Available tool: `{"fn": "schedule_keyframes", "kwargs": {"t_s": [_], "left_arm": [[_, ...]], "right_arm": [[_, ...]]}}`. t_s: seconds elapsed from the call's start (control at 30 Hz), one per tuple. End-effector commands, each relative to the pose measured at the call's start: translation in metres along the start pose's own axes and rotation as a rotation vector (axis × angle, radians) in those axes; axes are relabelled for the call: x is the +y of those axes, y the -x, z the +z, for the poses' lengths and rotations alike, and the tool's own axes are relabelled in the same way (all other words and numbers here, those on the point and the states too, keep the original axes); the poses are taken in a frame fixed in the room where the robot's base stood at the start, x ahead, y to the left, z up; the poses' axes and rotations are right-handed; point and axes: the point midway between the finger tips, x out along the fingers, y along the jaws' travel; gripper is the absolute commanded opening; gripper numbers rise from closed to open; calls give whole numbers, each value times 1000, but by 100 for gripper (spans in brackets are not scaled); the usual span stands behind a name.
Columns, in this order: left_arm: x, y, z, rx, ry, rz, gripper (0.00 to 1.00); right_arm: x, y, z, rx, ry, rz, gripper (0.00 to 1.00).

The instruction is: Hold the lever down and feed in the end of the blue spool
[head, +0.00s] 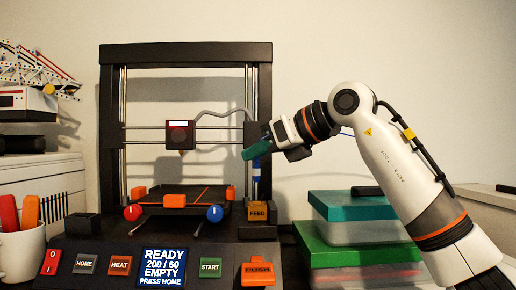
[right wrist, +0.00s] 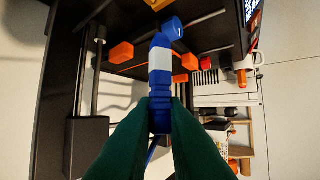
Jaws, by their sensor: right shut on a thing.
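My right gripper (head: 256,152) has green fingers and is shut on a blue piece with a white band (right wrist: 160,60). The piece hangs below the fingers, tip down, in front of the printer's right post; a little of it shows in the head view (head: 257,172). A thin blue strand (head: 347,134) runs behind the arm, and a bit of it shows below the piece in the right wrist view. An orange block marked FEED (head: 257,209) stands below the piece, apart from it. I cannot tell whether it is the lever. The blue spool and my left gripper are not in view.
The black printer frame (head: 185,53) carries a print head (head: 179,133) and a bed with a red knob (head: 132,212) and a blue knob (head: 215,213). The front panel display (head: 165,267) reads READY, EMPTY, PRESS HOME. Green-lidded boxes (head: 350,258) stand at right, a mug (head: 22,250) at left.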

Motion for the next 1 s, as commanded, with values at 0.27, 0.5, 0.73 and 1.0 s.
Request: {"fn": "schedule_keyframes", "kwargs": {"t_s": [0.27,0.5,0.73,1.0], "left_arm": [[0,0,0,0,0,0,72],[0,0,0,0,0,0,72],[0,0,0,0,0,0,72],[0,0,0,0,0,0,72]], "right_arm": [[1,-9,22,-2,-2,0,0],[0,-15,36,-2,-1,0,0],[0,-17,41,-1,-1,0,0],[0,-17,42,-1,-1,0,0]]}}
